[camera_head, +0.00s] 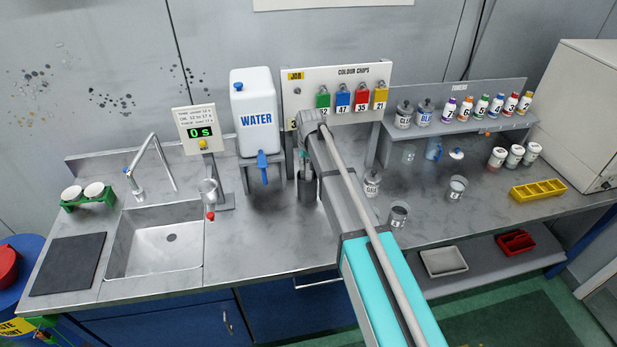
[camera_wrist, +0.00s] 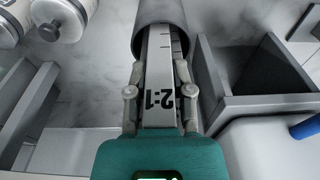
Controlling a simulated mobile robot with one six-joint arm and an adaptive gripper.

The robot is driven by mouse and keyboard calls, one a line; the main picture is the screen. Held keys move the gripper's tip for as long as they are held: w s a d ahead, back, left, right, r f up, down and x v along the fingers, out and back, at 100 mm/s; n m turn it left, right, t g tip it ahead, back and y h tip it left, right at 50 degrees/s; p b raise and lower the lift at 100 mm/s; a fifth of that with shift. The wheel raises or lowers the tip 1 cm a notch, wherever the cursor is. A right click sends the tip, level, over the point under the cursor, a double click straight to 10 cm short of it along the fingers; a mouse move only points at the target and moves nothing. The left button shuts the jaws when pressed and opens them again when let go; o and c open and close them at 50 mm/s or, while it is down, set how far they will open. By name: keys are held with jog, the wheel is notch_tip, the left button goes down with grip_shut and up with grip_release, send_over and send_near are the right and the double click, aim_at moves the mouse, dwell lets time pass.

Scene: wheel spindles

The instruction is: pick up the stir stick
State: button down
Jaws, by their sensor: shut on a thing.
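In the wrist view my gripper (camera_wrist: 159,97) is shut on a flat pale stick (camera_wrist: 160,72) with black tick marks and "2:1" lettering, which I take to be the stir stick. One finger is on each side of it. The stick's far end is inside the mouth of a grey round tube (camera_wrist: 160,12); I cannot tell how deep it goes. In the head view my arm covers the spot right of the water tank, and the stick cannot be made out there.
In the head view a water tank (camera_head: 254,88) stands left of my arm, with cups (camera_head: 397,216) on the bench to the right.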

jog(key=shift+r, duration=0.2)
notch_tip(320, 180, up, 12)
jog(key=p, duration=1.2)
jog(key=shift+r+p, duration=0.15)
jog(key=shift+p, duration=0.2)
jog(key=s+a, duration=0.3)
jog(key=s, duration=0.5)
jog(key=s+a, duration=0.4)
jog(key=s, duration=0.4)
jog(key=shift+s+a+f+b, duration=0.15)
jog(key=shift+s+f+b, duration=0.15)
jog(key=shift+f+b, duration=0.05)
jog(key=shift+f, duration=0.15)
